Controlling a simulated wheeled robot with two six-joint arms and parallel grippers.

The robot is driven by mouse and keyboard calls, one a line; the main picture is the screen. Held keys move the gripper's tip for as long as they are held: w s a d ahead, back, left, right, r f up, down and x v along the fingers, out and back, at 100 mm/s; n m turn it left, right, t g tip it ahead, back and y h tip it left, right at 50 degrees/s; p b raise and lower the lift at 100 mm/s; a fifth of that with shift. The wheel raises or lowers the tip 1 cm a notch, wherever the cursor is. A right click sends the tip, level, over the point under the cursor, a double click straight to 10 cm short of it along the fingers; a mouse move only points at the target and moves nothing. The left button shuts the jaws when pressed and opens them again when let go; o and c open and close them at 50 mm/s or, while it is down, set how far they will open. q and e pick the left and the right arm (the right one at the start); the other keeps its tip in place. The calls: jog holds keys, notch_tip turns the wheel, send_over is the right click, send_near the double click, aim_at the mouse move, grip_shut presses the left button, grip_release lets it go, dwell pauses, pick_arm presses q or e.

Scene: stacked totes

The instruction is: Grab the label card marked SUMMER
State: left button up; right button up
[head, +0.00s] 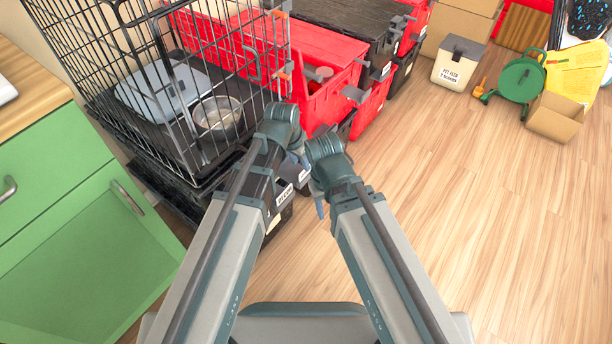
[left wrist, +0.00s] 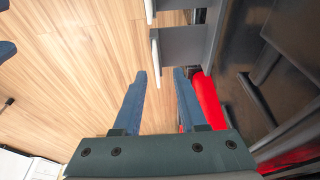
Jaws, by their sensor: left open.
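I cannot make out a card that reads SUMMER. A small white label (head: 284,196) with dark print sits on a black tote low beside my left arm; its word is too small to read surely. Of my right gripper (head: 319,207), only a blue finger part shows.
A wire cage (head: 190,60) with a metal bowl (head: 218,116) stands on black totes at left. Red totes (head: 325,50) are stacked behind my grippers. A green cabinet (head: 80,200) is at left.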

aim_at(306, 174)
pick_arm(q)
jog(key=b+x, duration=0.4)
jog(key=x, duration=0.1)
jog(key=shift+d+f+b, duration=0.1)
jog(key=shift+d+b, duration=0.25)
jog(key=shift+c, duration=0.3)
grip_shut()
